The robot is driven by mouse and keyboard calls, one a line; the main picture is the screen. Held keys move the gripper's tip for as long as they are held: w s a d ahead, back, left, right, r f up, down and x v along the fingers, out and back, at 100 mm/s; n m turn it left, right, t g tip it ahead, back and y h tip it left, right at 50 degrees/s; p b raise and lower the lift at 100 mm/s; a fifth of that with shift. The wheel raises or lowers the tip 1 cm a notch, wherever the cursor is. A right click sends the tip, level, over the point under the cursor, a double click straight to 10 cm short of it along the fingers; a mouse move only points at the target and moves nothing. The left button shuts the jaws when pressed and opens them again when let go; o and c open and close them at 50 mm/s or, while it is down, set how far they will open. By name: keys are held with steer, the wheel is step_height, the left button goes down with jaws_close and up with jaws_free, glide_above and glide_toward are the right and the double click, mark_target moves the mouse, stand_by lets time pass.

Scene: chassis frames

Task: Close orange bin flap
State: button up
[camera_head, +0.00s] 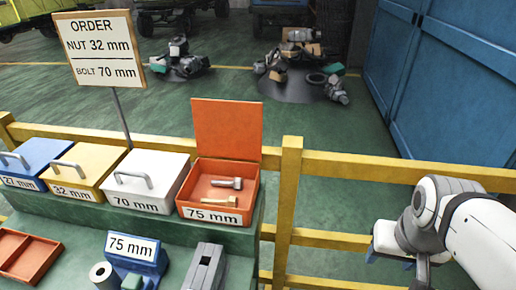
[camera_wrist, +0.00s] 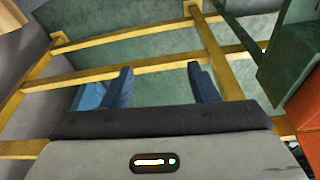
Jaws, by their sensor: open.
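The orange bin (camera_head: 250,196) labelled 75 mm stands at the right end of the bin row on the green bench. Its orange flap (camera_head: 226,128) stands upright at the back edge, so the bin is open. Two bolts (camera_head: 226,183) lie inside it. My gripper (camera_head: 391,258) is at the lower right of the head view, well right of the bin and apart from it. In the wrist view my gripper (camera_wrist: 161,84) has its two blue fingers spread, with nothing between them. An orange surface (camera_wrist: 306,112) shows at that view's right edge; I cannot tell which part it is.
Shut white (camera_head: 145,172), yellow (camera_head: 78,181) and blue (camera_head: 40,153) bins stand left of the orange one. An order sign (camera_head: 100,48) rises behind them. A yellow railing (camera_head: 345,168) runs behind the bench and near my arm. A blue 75 mm block (camera_head: 134,262) stands in front.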

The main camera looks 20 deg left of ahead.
steer(key=shift+c, duration=0.4)
